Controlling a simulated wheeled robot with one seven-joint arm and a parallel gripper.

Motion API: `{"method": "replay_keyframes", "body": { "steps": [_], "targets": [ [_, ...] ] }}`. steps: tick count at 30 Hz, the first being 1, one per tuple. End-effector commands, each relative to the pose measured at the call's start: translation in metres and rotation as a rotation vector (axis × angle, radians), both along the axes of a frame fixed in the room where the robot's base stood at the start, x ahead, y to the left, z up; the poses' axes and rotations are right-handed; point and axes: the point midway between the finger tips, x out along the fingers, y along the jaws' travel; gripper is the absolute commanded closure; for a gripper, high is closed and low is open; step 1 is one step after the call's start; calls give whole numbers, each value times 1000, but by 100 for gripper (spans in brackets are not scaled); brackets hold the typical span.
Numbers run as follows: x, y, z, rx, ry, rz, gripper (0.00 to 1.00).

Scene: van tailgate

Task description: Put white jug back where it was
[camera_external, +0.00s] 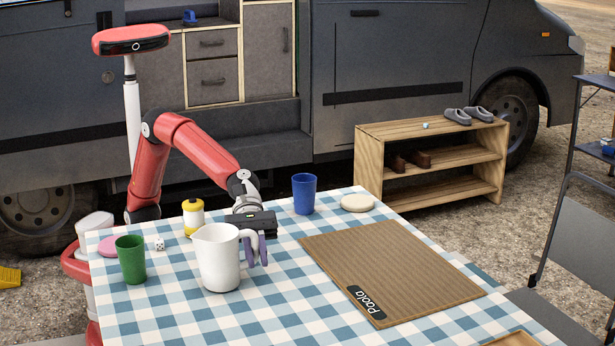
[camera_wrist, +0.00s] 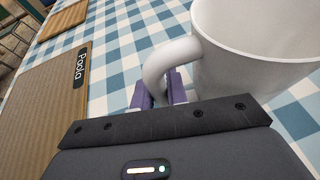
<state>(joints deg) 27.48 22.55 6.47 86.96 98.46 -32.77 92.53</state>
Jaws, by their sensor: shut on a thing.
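The white jug (camera_external: 218,262) stands upright on the checked tablecloth at the left part of the table, its handle facing right. It also fills the upper right of the wrist view (camera_wrist: 262,50). My gripper (camera_external: 257,252) is at the jug's right side, its purple fingers shut on the handle. In the wrist view the fingers (camera_wrist: 164,92) close around the lower part of the handle. I cannot tell whether the jug's base touches the cloth or hangs just above it.
Near the jug are a green cup (camera_external: 131,260), a white die (camera_external: 159,244), a yellow-and-white jar (camera_external: 194,216) and a pink disc (camera_external: 118,245). A blue cup (camera_external: 304,194) and a cream disc (camera_external: 357,203) stand behind right. A brown mat (camera_external: 390,265) covers the right side.

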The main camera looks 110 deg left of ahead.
Motion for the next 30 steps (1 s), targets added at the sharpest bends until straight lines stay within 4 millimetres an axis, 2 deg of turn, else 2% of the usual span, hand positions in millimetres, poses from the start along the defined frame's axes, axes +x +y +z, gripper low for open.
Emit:
{"method": "replay_keyframes", "body": {
  "steps": [4,5,9,20,23,30],
  "targets": [
    [0,0,-4,-1,-1,0,100],
    [0,0,-3,0,0,0,81],
    [0,0,-3,0,0,0,63],
    [0,0,3,0,0,0,63],
    [-6,11,6,-1,-1,3,63],
    [-34,51,26,-2,-3,3,63]
  ]
}}
